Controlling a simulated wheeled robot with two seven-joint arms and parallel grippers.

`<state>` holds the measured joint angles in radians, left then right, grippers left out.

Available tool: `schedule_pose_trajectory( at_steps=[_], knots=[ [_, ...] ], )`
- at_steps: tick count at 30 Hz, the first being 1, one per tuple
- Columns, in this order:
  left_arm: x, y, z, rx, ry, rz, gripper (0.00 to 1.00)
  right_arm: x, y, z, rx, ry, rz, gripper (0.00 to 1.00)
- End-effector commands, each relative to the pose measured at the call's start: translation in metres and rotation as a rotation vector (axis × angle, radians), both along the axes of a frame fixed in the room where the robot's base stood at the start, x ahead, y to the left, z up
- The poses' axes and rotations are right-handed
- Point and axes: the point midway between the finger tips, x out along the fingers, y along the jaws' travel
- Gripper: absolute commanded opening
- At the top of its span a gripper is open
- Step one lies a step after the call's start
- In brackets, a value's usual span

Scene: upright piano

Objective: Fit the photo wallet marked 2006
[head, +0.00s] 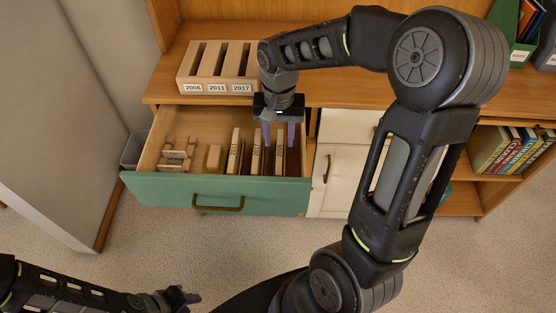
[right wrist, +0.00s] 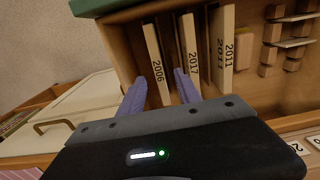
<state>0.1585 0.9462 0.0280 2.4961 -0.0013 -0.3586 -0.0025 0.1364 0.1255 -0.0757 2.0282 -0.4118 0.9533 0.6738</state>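The photo wallet marked 2006 (right wrist: 157,62) stands on edge in the open drawer; in the head view it is the rightmost upright wallet (head: 280,152). Beside it stand the wallets marked 2017 (right wrist: 189,50) and 2011 (right wrist: 222,48). My right gripper (head: 279,135) is open, with its purple fingers on either side of the 2006 wallet; whether they touch it is unclear. A wooden rack (head: 216,88) on the top has dark slots labelled 2006, 2011 and 2017 from left to right. My left gripper (head: 182,298) is low at the left, small and dark.
The green-fronted drawer (head: 160,192) also holds a small wooden block (head: 214,158) and a slatted wooden piece (head: 177,155). A grey bin (head: 134,150) stands left of it. Books (head: 500,150) fill a shelf at right. A green box (head: 513,35) stands at the upper right.

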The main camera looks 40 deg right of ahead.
Motion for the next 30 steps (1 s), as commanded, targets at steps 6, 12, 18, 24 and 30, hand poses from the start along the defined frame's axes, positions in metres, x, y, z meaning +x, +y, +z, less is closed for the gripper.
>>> schedule_pose_trajectory(
  at_steps=[6,12,18,24,30],
  knots=[
    [0.0,0.0,-0.002,0.0,-0.001,0.0,0.32,0.0,0.0,-0.019,0.001,0.003,0.0,0.4],
    [0.0,0.0,-0.002,0.0,-0.001,0.0,0.32,0.0,0.0,-0.026,0.0,0.0,0.0,0.4],
    [0.0,0.0,-0.002,0.0,-0.001,0.0,0.32,0.0,0.0,-0.027,0.001,0.001,0.0,0.4],
    [0.0,0.0,-0.003,0.0,-0.001,0.0,0.32,-0.001,-0.002,-0.049,0.0,0.005,0.0,0.4],
    [0.0,0.0,-0.005,0.0,-0.001,0.0,0.32,-0.001,-0.002,-0.075,0.001,0.003,0.0,0.4]
  ],
)
